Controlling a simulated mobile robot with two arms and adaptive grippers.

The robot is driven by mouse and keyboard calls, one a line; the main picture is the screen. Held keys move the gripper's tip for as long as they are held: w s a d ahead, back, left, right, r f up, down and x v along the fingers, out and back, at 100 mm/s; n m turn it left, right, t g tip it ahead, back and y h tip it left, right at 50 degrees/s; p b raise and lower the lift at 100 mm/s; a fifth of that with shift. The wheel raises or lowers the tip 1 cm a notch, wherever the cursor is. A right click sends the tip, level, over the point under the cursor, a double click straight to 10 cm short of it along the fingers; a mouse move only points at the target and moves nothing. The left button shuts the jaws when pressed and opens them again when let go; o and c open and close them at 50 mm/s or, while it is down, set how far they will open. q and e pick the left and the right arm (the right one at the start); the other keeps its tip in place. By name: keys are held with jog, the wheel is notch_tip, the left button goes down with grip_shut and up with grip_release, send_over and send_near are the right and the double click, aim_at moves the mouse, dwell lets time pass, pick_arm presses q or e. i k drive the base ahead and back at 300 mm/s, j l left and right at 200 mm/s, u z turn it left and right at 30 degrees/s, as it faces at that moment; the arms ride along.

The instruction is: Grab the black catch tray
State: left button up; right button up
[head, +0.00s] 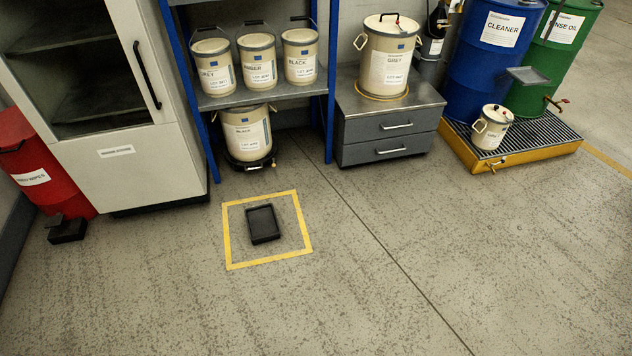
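The black catch tray (263,224) is a shallow rectangular tray. It lies flat on the grey floor inside a yellow taped square (233,250), near the middle of the head view. Nothing is seen in it and nothing touches it. Neither of my grippers nor my arms shows in the head view.
A blue-framed shelf (262,96) with cream pails, a grey drawer unit (390,135) and a yellow spill pallet (490,163) with drums stand behind. A cabinet (135,165) and red bin (45,175) are at left. The floor (330,310) in front is clear.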

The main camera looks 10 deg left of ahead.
aim_at(262, 223)
jog(key=i+l+z, duration=0.2)
jog(key=i, duration=0.9)
jog(key=i+z, duration=0.15)
jog(key=i, duration=0.9)
jog(key=i+u, duration=0.25)
jog(key=u, duration=0.15)
jog(key=i+u, duration=0.3)
jog(key=u, duration=0.15)
jog(key=i+l+u, duration=0.15)
jog(key=u, duration=0.25)
jog(key=i+l+u, duration=0.25)
jog(key=u, duration=0.2)
jog(key=i, duration=0.05)
